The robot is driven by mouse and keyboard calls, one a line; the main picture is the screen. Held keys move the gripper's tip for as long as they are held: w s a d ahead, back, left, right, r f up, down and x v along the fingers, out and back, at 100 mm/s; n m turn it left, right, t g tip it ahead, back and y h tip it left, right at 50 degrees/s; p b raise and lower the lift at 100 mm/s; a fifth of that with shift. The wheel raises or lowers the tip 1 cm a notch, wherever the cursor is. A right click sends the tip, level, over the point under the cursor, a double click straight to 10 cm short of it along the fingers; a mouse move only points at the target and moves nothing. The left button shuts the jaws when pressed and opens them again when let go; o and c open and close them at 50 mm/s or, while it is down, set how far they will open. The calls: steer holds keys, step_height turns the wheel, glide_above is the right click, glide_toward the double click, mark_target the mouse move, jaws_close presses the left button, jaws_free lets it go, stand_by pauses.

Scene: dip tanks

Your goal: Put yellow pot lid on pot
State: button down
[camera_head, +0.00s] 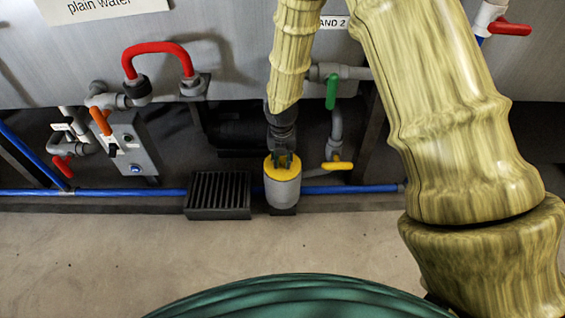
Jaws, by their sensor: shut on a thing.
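The grey pot (283,193) stands upright on the floor below the tank, close to the blue pipe. The yellow pot lid (283,174) is at the top of the pot, looking roughly level and centred over it. I cannot tell from this view whether it rests on the rim or is held just above it. My gripper (283,158) reaches down from above and is shut on the lid, its dark fingers at the lid's middle. The fingers and wrist hide part of the lid's top.
A black slatted grate (218,195) stands just left of the pot. A yellow valve handle (337,166) and a green one (331,92) are close on the right. A blue pipe (120,192) runs along behind. The floor (100,250) in front is clear.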

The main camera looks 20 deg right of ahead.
mark_target(282, 168)
steer(key=shift+f, duration=0.2)
steer(key=c, duration=1.3)
jaws_free()
steer(key=shift+o, duration=0.2)
step_height(282, 168, up, 12)
steer(key=s+p, duration=0.1)
steer(key=p, duration=0.5)
steer(key=shift+s+a, duration=0.15)
steer(key=shift+a, duration=0.15)
steer(key=s+a+f+m+g+y, duration=0.1)
steer(key=s+f+m+y, duration=0.1)
steer(key=s+f+m, duration=1.4)
steer(key=s+d+f+m, duration=0.2)
steer(key=s+f+m, duration=0.1)
steer(key=s+m, duration=0.5)
steer(key=s+d+f+m+h, duration=0.1)
steer(key=s+d+f+m, duration=0.2)
steer(key=s+m, duration=0.5)
steer(key=s+f, duration=0.1)
steer(key=s, duration=0.2)
